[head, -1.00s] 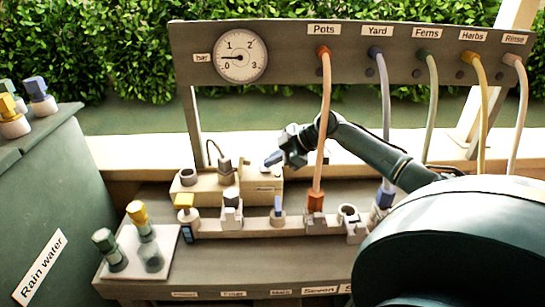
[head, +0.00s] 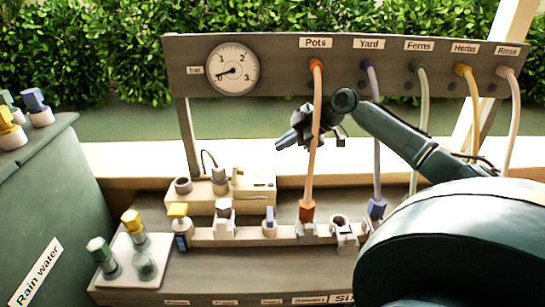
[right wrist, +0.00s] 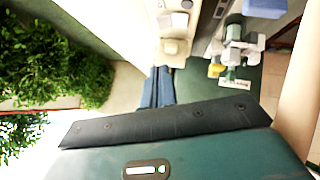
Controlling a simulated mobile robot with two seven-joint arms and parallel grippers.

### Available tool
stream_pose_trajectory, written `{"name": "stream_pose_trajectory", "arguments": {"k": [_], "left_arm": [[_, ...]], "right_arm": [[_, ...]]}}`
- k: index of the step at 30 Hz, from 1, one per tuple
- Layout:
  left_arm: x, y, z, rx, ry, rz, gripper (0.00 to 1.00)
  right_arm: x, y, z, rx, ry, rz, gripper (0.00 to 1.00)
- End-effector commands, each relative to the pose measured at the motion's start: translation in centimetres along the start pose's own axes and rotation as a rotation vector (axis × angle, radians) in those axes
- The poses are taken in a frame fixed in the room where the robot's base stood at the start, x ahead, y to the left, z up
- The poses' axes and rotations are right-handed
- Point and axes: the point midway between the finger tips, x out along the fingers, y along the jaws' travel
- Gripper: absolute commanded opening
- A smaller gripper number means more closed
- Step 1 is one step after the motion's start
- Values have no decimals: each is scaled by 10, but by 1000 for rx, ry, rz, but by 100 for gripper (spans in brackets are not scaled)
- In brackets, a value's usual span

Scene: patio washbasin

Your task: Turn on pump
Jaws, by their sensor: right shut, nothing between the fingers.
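A beige box with a short round port and a cabled fitting, which looks like the pump (head: 258,188), stands at the back of the bench. It also shows in the right wrist view (right wrist: 174,47). Its switch is too small to make out. My right gripper (head: 281,144) is shut and empty, above and behind the box, apart from it. Its arm passes behind the orange hose. The blue fingers (right wrist: 157,88) are together in the right wrist view. The gauge (head: 232,68) needle points left, low on the scale. My left gripper is not in view.
Hoses hang from the labelled board; the orange hose (head: 315,130) is closest to my gripper. A row of valves and sockets (head: 285,236) lies along the bench. A white tray (head: 150,277) with knobbed fittings and the rain water tank (head: 50,200) stand left.

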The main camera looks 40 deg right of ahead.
Motion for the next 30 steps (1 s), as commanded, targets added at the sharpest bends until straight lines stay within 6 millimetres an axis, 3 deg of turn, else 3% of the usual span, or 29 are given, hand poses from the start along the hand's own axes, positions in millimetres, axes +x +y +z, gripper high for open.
{"name": "stream_pose_trajectory", "arguments": {"k": [3,9,20,30], "left_arm": [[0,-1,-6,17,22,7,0],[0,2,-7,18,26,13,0],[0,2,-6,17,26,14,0],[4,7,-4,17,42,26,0]], "right_arm": [[-16,3,2,0,-3,0,0],[-28,5,1,0,-1,-1,0],[-28,4,2,-2,-1,1,0],[-29,-17,2,-43,-4,40,0]]}}
